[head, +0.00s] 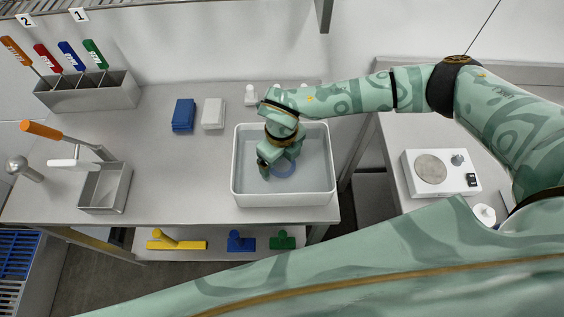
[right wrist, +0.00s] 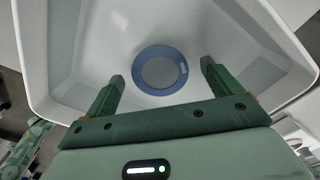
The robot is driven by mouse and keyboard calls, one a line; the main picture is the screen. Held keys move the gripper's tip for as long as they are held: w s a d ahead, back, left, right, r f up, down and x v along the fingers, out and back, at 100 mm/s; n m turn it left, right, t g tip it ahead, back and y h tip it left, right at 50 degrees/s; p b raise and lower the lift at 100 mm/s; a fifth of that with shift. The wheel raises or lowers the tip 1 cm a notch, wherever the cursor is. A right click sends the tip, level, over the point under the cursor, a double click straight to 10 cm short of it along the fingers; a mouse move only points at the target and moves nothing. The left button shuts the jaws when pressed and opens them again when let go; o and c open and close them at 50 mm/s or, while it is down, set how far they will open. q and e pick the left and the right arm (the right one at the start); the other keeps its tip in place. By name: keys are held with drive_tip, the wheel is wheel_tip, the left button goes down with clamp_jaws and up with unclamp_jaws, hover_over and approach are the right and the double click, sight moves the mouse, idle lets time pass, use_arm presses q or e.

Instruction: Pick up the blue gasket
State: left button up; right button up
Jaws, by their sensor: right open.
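The blue gasket (head: 284,170) is a flat blue ring lying in a white basin (head: 284,200) on the metal table. In the right wrist view the gasket (right wrist: 160,70) lies on the basin's floor, ahead of the fingers and roughly centred between them. My right gripper (head: 270,165) reaches down into the basin and hides part of the gasket in the head view. In the right wrist view my right gripper (right wrist: 162,84) is open, with nothing between its fingers. My left gripper is not in view.
The basin walls surround my right gripper. Blue (head: 183,115) and white (head: 213,113) blocks lie left of the basin. A metal holder (head: 88,97) with colour-handled tools and a small steel container (head: 105,188) stand further left. A white scale-like device (head: 441,173) is on the right table.

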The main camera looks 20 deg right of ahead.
drive_tip(key=shift+f, duration=0.15)
drive_tip(key=c, duration=1)
drive_tip(key=shift+c, duration=0.2)
